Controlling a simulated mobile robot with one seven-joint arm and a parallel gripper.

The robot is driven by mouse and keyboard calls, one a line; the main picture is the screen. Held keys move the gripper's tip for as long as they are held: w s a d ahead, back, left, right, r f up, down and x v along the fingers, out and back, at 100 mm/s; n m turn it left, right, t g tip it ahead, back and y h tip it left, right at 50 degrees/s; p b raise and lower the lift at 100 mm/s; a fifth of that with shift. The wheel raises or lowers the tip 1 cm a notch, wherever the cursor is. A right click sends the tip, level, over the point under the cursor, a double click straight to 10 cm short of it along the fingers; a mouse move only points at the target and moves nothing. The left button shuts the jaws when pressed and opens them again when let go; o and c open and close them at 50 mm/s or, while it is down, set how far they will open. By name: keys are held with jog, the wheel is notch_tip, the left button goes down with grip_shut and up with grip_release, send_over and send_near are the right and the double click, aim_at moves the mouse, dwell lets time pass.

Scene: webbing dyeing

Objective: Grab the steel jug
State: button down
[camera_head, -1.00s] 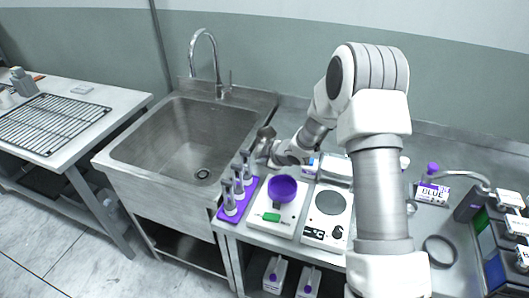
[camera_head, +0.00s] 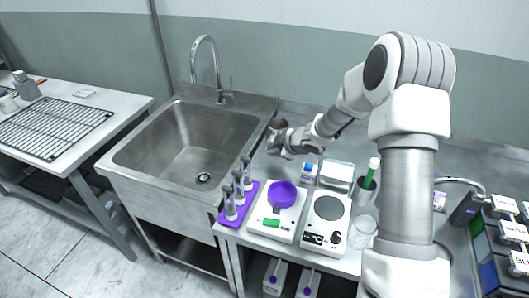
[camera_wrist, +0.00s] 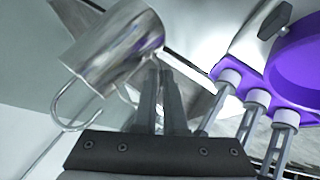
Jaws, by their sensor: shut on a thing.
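In the head view the jug (camera_head: 278,123) is small and dark at the end of my gripper (camera_head: 275,137), above the counter behind the purple rack and near the sink's right edge. Part of the jug is cut off or hidden in both views.
A purple rack (camera_head: 229,216) with several upright tubes stands below my gripper. A glass beaker (camera_head: 362,231) stands to the right. The sink (camera_head: 184,147) is empty at left.

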jog(key=w+d+r+p, duration=0.1)
jog(key=d+r+p, duration=0.2)
jog(key=d+r, duration=0.2)
jog(key=shift+d, duration=1.4)
